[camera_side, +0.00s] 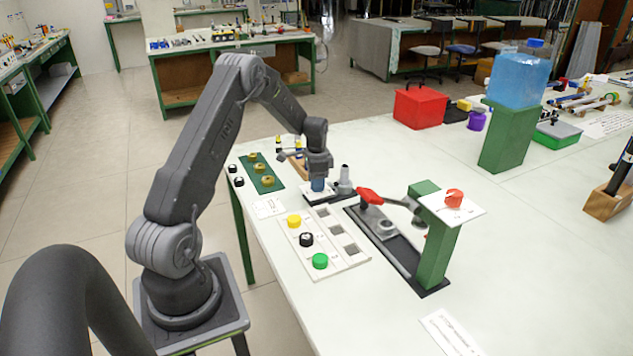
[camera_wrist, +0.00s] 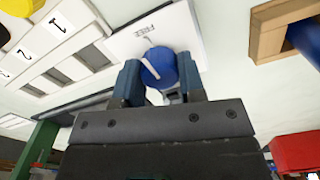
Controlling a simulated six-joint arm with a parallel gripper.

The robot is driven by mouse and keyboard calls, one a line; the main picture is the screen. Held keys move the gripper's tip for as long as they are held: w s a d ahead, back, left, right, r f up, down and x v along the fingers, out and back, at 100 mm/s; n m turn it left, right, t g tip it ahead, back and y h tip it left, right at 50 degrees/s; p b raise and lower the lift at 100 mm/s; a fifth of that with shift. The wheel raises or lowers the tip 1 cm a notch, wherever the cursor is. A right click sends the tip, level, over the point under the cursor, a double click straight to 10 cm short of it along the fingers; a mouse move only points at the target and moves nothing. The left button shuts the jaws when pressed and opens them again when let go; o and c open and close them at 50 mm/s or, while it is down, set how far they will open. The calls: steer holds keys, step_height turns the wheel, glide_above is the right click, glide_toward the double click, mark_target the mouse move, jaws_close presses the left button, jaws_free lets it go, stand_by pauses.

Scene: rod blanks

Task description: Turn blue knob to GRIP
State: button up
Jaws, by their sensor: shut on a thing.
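The blue knob (camera_side: 318,185) sits on a small white plate (camera_side: 314,197) near the left edge of the table. In the wrist view the blue knob (camera_wrist: 166,68) shows a pale pointer line across its face, slanting beside the upside-down word FREE on the white plate (camera_wrist: 118,42). No GRIP mark can be read; part of the plate is hidden by the knob and fingers. My gripper (camera_side: 318,172) points down over the knob. In the wrist view my gripper (camera_wrist: 159,78) has its two blue fingers on opposite sides of the knob, shut on it.
A white panel with yellow, black and green knobs (camera_side: 320,261) lies in front. A green board (camera_side: 262,180) lies left.

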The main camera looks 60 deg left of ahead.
steer(key=n, duration=1)
steer(key=shift+n, duration=0.4)
steer(key=n, duration=0.5)
steer(key=shift+n, duration=2.5)
steer(key=o, duration=0.9)
